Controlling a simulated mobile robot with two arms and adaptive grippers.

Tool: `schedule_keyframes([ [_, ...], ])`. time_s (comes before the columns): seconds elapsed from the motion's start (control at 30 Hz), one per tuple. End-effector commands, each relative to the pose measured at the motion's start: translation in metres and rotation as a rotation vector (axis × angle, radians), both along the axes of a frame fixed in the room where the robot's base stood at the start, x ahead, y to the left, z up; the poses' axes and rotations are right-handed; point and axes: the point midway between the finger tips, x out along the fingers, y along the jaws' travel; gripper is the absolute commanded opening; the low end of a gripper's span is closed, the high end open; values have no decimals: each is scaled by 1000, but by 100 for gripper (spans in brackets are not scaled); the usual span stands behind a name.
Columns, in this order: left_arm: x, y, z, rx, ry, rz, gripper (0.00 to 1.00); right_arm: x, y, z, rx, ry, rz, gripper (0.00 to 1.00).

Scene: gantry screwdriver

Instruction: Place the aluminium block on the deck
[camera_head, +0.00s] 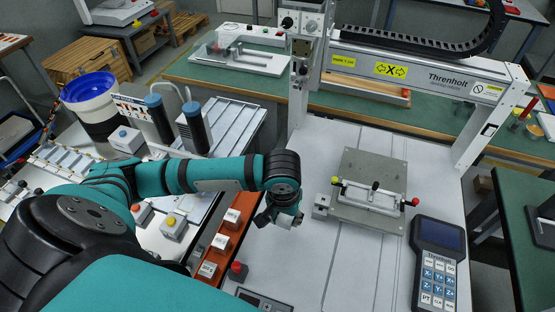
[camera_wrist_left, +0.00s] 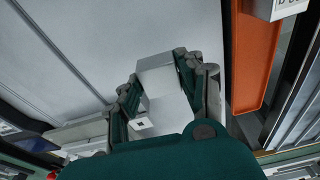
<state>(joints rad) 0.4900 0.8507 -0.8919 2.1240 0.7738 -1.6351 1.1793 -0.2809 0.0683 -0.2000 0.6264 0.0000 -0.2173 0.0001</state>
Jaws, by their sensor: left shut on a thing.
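The aluminium block (camera_wrist_left: 158,78) is a plain silver block, seen in the left wrist view between the two finger pads. My left gripper (camera_head: 279,214) is shut on it, over the left part of the pale deck (camera_head: 335,255) in the head view. The gripper also shows in the left wrist view (camera_wrist_left: 162,88), with a finger on each side of the block. In the head view the block is largely hidden by the gripper. I cannot tell whether it touches the deck.
A grey fixture plate (camera_head: 362,164) with a clamp bar stands right of the gripper. A pendant (camera_head: 437,262) lies at the deck's right. An orange tray (camera_head: 240,207) with labelled blocks and a red-button box (camera_head: 237,272) are at left. The deck's front middle is clear.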

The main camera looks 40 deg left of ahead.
Motion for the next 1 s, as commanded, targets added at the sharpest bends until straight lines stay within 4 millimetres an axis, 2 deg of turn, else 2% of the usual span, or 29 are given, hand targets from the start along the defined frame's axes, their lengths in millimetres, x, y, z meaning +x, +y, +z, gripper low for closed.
schedule_keyframes([
  [0.17,8,11,1,1,-7,57,3,-17,-2,-2,-3,23,1,40],
  [0.37,49,33,-3,3,-10,64,3,-31,-11,-2,-15,46,4,40],
  [0.7,124,73,-11,1,-8,60,3,-21,-14,-2,-18,30,5,40],
  [0.83,138,81,-13,1,-8,56,3,-17,-14,-2,-17,23,5,40],
  [1.0,142,83,-19,2,-4,55,3,-17,-12,-2,-16,22,5,40],
])
